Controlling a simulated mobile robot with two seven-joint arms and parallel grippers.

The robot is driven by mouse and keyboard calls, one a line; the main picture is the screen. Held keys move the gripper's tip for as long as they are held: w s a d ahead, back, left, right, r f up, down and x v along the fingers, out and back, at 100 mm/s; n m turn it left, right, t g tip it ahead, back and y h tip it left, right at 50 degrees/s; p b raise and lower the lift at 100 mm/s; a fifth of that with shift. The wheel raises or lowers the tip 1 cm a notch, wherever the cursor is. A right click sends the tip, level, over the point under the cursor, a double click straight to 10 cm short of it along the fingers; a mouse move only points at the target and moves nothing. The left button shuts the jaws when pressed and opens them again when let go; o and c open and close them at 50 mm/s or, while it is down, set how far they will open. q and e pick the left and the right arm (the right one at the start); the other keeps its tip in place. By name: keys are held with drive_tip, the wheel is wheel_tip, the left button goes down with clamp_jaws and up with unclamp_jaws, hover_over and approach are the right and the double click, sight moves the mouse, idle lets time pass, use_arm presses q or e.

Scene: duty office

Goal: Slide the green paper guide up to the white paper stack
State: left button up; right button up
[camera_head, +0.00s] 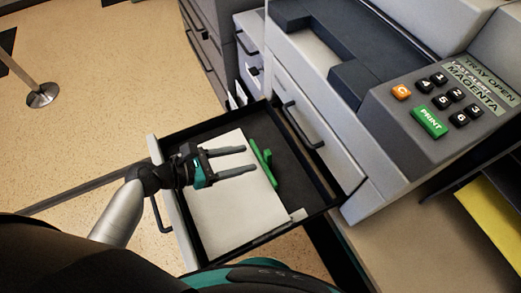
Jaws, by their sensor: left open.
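The green paper guide (263,164) is a thin upright strip with a small tab, standing in the open paper tray (285,130). The white paper stack (232,212) lies flat in the tray, left of the guide. The guide runs along the stack's right edge; I cannot tell whether they touch. My left gripper (248,159) is open and empty above the stack, its two grey fingers pointing right toward the guide. The fingertips end just short of the guide in the picture and partly hide the paper. My right gripper is not in view.
The tray is pulled out of a grey printer (318,125) with a keypad and green PRINT button (429,121). Its display reads TRAY OPEN. Dark tray floor is bare right of the guide. Drawers (208,45) stand behind, and a post base (42,95) is far left.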

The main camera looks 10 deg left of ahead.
use_arm(q)
drive_tip(key=v, duration=0.7)
drive_tip(key=shift+p, duration=0.35)
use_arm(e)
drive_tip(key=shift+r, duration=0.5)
